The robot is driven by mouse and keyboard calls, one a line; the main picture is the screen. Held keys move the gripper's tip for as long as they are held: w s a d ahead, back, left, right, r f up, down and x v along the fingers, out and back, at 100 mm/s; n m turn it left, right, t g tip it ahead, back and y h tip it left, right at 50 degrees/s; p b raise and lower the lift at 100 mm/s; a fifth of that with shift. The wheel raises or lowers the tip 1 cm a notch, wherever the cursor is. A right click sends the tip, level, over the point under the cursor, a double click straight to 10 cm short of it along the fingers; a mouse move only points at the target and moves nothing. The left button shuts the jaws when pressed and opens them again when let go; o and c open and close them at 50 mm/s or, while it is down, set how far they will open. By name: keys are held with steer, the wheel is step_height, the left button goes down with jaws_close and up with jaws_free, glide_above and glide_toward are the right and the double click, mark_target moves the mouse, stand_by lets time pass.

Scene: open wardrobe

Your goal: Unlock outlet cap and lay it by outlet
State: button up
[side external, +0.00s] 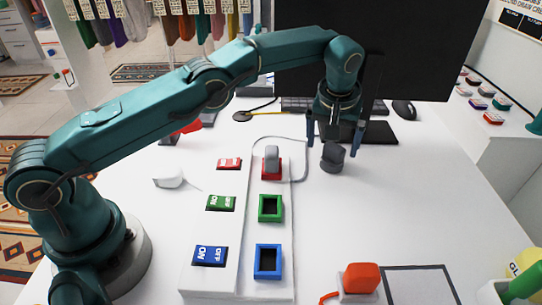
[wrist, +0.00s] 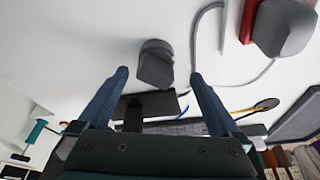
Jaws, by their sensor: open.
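A dark grey round cap with a raised grip (side external: 333,157) sits on the white table, right of the red outlet (side external: 266,174). It also shows in the wrist view (wrist: 155,64), between and just beyond my fingertips. My gripper (side external: 334,143) points down over this cap, its fingers open on either side and apart from it. In the wrist view my gripper (wrist: 160,74) holds nothing. A lighter grey piece (side external: 272,155) stands in the red outlet; it also shows at the wrist view's upper right (wrist: 286,27).
The white strip also carries an open green outlet (side external: 270,208), an open blue outlet (side external: 268,262) and red, green and blue switches. A cable (side external: 304,165) curves between strip and cap. The monitor (side external: 420,50), keyboard and mouse (side external: 404,109) stand behind. Table right of the cap is clear.

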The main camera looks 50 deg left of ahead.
steer(key=shift+v, duration=2.95)
steer(key=shift+s, duration=0.1)
